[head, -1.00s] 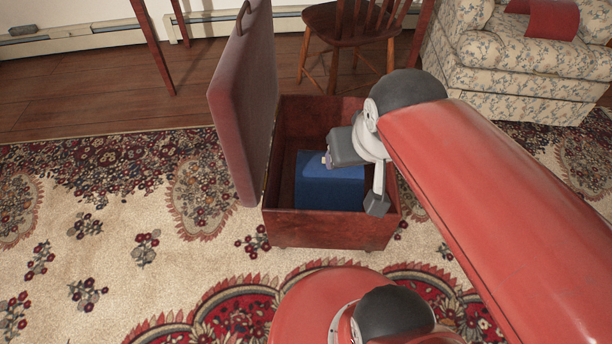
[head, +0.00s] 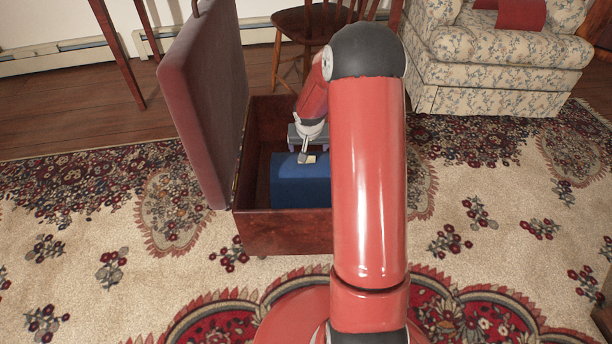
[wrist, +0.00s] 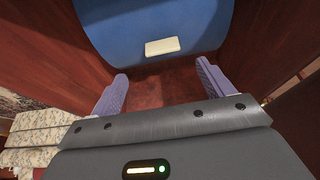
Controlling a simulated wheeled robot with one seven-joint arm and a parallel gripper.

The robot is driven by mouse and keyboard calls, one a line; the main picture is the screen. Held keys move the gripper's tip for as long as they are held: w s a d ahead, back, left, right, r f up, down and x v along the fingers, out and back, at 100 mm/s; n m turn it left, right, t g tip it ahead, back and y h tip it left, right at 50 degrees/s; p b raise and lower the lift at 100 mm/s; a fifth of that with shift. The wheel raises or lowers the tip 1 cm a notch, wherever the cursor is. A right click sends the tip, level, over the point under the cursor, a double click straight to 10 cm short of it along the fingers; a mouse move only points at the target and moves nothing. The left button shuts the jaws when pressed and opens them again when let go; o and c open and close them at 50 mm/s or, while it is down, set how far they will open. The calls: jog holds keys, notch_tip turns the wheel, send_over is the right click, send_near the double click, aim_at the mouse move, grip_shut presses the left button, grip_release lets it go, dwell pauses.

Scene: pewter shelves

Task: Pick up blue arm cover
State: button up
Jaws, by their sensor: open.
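The blue arm cover (head: 298,186) lies inside an open dark red wooden box. In the wrist view the blue arm cover (wrist: 155,24) fills the top, with a small cream patch on its face. My gripper (head: 304,158) is down in the box opening, at the cover's upper edge in the head view. In the wrist view my gripper (wrist: 160,88) has its two purple-grey fingers wide apart with nothing between them but the reddish box floor beyond. I cannot tell whether a finger touches the cover. My arm hides the box's right side.
The box (head: 285,234) has its padded lid (head: 207,105) raised on the left. A wooden chair (head: 300,24) stands behind the box, and a floral armchair (head: 500,62) is at the back right. The patterned rug (head: 85,225) is open at the left.

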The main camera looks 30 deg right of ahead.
aim_at(307, 164)
jog(key=x, duration=0.4)
jog(key=b+x, duration=0.1)
jog(key=x, duration=0.3)
jog(key=shift+a+f, duration=0.15)
jog(key=shift+a, duration=0.05)
jog(key=c, duration=1.5)
